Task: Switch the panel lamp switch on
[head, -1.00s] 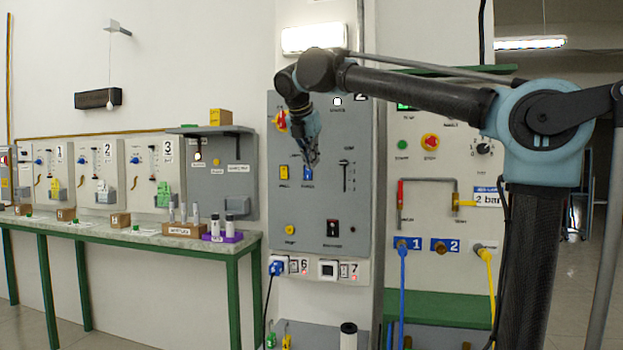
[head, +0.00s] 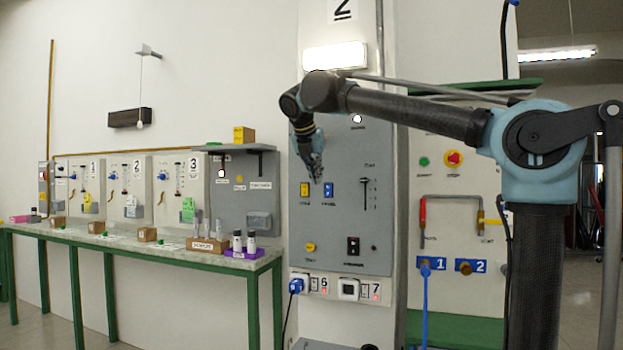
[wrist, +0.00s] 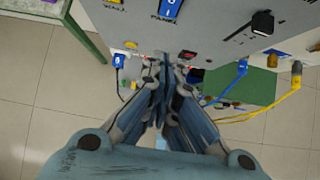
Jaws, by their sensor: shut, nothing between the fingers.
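The blue rocker switch (head: 328,189) labelled PANEL is on the grey wall panel (head: 335,215), right of a yellow switch (head: 304,189) labelled WALL. The blue switch also shows at the top edge of the wrist view (wrist: 170,9); its rocker position is too small to tell. My gripper (head: 317,178) is shut and empty, its tips pictured just above and between the two switches. In the wrist view its fingertips (wrist: 161,62) are together and appear apart from the blue switch. A white lamp (head: 335,57) above the panel glows.
The panel also bears a slider (head: 364,193), a yellow button (head: 310,247) and a black switch (head: 353,246). Sockets with a blue plug (head: 296,286) sit below. A green-legged bench (head: 170,247) stands left. Blue and yellow hoses hang at right in the wrist view.

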